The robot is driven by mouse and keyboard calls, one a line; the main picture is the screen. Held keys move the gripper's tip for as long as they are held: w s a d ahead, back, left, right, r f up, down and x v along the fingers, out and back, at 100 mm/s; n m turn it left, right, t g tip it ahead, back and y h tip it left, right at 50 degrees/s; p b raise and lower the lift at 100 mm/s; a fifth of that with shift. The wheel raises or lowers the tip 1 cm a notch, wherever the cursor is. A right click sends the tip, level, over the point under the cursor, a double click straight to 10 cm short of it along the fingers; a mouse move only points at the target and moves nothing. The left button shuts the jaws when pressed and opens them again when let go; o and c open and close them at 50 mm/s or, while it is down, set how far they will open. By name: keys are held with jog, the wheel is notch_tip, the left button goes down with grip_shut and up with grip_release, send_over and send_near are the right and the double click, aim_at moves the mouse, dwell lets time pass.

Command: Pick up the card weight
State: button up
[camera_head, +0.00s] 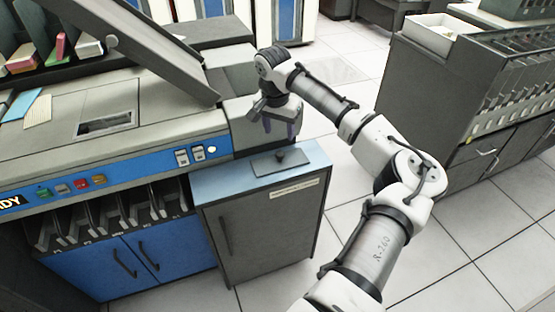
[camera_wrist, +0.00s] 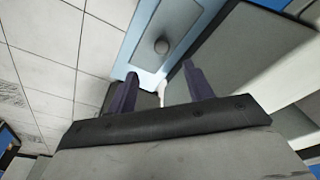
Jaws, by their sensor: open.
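The card weight (camera_head: 270,166) is a flat grey plate with a small dark knob on top. It lies on the light-blue top of a small grey cabinet (camera_head: 226,182). My gripper (camera_head: 280,130) is above the cabinet top and points down, a little above and behind the knob in the head view. In the wrist view the weight's round knob (camera_wrist: 162,46) shows just beyond my fingertips (camera_wrist: 160,74). The two dark purple fingers are apart with a clear gap and hold nothing. They do not appear to touch the weight.
A card machine (camera_head: 110,160) with a blue band and several card pockets stands at the left, close beside the cabinet. Its sloped grey tray (camera_head: 140,40) rises near my gripper. A grey cabinet with a white box (camera_head: 430,36) stands at the right. Tiled floor lies between.

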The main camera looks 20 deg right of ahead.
aim_at(280, 153)
jog(key=f+p, duration=0.1)
jog(key=f, duration=0.2)
jog(key=w+f, duration=0.1)
jog(key=f, duration=0.3)
jog(key=d+f+p, duration=0.1)
jog(key=f, duration=0.3)
jog(key=shift+w+p, duration=0.25)
jog(key=shift+p, duration=0.05)
grip_shut()
